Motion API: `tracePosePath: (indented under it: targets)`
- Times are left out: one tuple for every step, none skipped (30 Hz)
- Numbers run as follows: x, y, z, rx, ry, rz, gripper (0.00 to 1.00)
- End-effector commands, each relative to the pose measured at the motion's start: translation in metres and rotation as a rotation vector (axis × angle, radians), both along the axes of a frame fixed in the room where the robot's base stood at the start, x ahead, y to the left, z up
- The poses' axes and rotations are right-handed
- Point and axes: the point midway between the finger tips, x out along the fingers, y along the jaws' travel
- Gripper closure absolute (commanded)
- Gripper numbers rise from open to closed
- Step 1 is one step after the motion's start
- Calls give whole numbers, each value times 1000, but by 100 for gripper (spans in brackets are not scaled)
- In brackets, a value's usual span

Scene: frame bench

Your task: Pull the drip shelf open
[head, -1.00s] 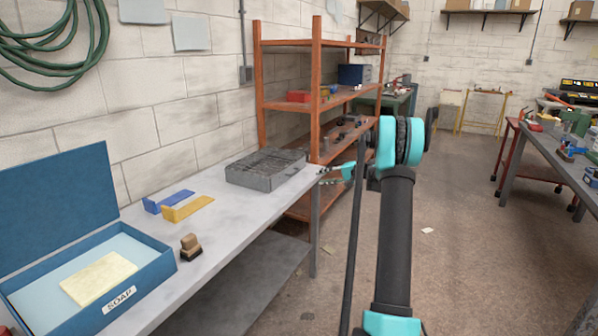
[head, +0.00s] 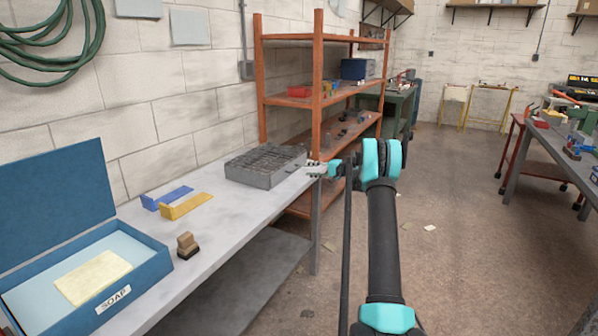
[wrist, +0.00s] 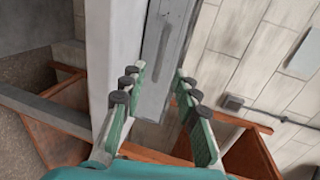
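A grey metal box with a dark slatted top (head: 266,167) sits on the far end of the pale bench; I take it for the drip shelf. Its side also shows in the wrist view (wrist: 172,55), with a narrow dark strip along it. My gripper (head: 312,168) is just right of the box, at the bench's far corner. In the wrist view my gripper (wrist: 157,90) is open, fingers wide apart with nothing between them. The box lies ahead of the fingertips, and I see no contact.
On the bench (head: 225,222) stand blue and yellow brackets (head: 187,206), a wooden stamp (head: 187,245) and an open blue box labelled SOAP (head: 140,283). An orange shelf rack (head: 317,70) rises behind my gripper.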

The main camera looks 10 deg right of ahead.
Motion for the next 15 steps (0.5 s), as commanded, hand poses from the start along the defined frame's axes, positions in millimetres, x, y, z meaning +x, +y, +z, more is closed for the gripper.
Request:
tracePosePath:
  targets:
    - [6, 9, -3, 0, 0, 3, 69]
    - [9, 14, -4, 0, 0, 3, 69]
    - [13, 20, -5, 0, 0, 3, 69]
    - [16, 24, -7, 0, 0, 2, 69]
    - [19, 28, -8, 0, 0, 2, 69]
    - [23, 33, -9, 0, 0, 2, 69]
    - [25, 36, -10, 0, 0, 2, 69]
    - [28, 39, -10, 0, 0, 2, 69]
    - [30, 43, -11, 0, 0, 2, 69]
    - [32, 45, -12, 0, 0, 1, 69]
    - [34, 47, -13, 0, 0, 1, 69]
    - [36, 49, -14, 0, 0, 1, 69]
    - [37, 51, -14, 0, 0, 1, 69]
    - [37, 52, -14, 0, 0, 1, 69]
    - [38, 53, -14, 0, 0, 1, 69]
